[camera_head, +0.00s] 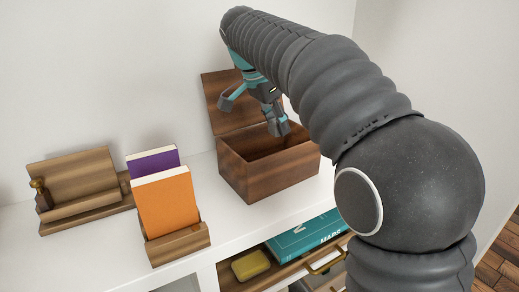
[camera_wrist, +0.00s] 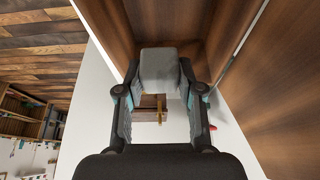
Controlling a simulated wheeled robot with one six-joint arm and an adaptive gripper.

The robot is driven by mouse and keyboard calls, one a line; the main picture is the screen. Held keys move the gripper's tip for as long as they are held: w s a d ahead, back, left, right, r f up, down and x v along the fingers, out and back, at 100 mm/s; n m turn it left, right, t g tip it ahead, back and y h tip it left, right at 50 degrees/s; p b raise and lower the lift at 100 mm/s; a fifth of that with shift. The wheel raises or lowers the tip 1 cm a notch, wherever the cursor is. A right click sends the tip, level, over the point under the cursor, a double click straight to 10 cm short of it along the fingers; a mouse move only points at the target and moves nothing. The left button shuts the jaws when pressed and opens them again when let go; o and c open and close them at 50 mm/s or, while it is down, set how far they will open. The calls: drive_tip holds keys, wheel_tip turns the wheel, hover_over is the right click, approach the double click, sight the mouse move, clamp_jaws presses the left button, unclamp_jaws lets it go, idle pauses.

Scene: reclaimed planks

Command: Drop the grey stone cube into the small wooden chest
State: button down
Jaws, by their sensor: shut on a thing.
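My gripper (camera_wrist: 160,72) is shut on the grey stone cube (camera_wrist: 160,70), which sits between its fingertips in the wrist view. In the head view my gripper (camera_head: 252,112) hangs over the small wooden chest (camera_head: 268,178). The chest stands on the white top with its lid (camera_head: 222,92) open and tilted back toward the wall. The fingertips are near the height of the chest's opening. I cannot make out the cube clearly in the head view. Brown wood panels fill the upper right of the wrist view.
An orange book (camera_head: 166,203) and a purple book (camera_head: 153,160) stand in a wooden holder left of the chest. A wooden stand (camera_head: 75,180) is farther left. Below, an open drawer holds a yellow block (camera_head: 250,265) and a teal book (camera_head: 305,237).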

wheel_tip(320, 180, down, 2)
drive_tip(key=shift+b, duration=0.6)
drive_tip(key=shift+r, duration=0.1)
drive_tip(key=c, duration=0.7)
unclamp_jaws()
drive_tip(key=shift+o, duration=0.2)
drive_tip(key=v, duration=1.2)
drive_tip(key=shift+d, duration=0.15)
